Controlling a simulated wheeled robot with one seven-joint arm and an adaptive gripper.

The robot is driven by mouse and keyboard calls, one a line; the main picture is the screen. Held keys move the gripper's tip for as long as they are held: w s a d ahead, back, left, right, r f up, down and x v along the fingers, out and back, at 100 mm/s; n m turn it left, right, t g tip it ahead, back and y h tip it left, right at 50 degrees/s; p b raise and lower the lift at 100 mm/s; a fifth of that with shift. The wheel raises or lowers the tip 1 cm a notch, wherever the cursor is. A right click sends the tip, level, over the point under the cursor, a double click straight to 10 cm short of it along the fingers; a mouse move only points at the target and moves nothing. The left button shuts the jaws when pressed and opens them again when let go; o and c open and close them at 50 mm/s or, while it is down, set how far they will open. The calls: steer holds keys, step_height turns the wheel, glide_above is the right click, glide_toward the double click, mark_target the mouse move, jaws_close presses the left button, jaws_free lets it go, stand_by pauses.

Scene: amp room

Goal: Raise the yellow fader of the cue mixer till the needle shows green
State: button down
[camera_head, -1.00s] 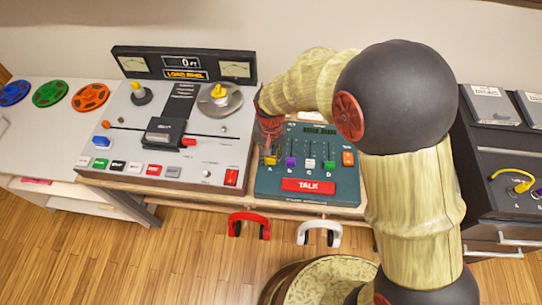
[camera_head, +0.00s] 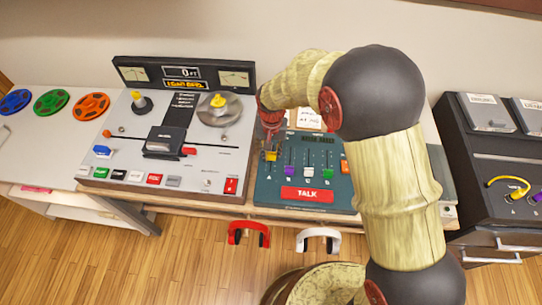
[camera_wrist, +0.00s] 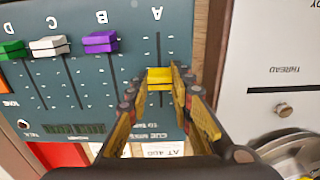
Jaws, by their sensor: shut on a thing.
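The cue mixer (camera_head: 262,192) is a teal panel on the bench with several coloured faders and a red TALK button. Its yellow fader (camera_wrist: 159,79), over the letter A, stands partway along its slot, farther from the letter than the purple fader (camera_wrist: 100,42) is from its own. My gripper (camera_head: 271,150) is shut on the yellow fader, with one finger on each side of the cap; the wrist view shows this grip closely (camera_wrist: 160,80). No needle of the mixer can be made out; my arm hides part of its back.
White (camera_wrist: 49,46) and green (camera_wrist: 11,50) faders stand beside the purple one. A tape deck (camera_head: 120,155) adjoins the mixer on the left, with two meters above it. Red headphones (camera_head: 236,232) and white headphones (camera_head: 318,234) hang at the bench front.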

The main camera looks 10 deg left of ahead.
mark_target(271, 153)
steer(key=c, duration=1.7)
jaws_free()
steer(key=shift+o, duration=0.7)
step_height(271, 153, up, 12)
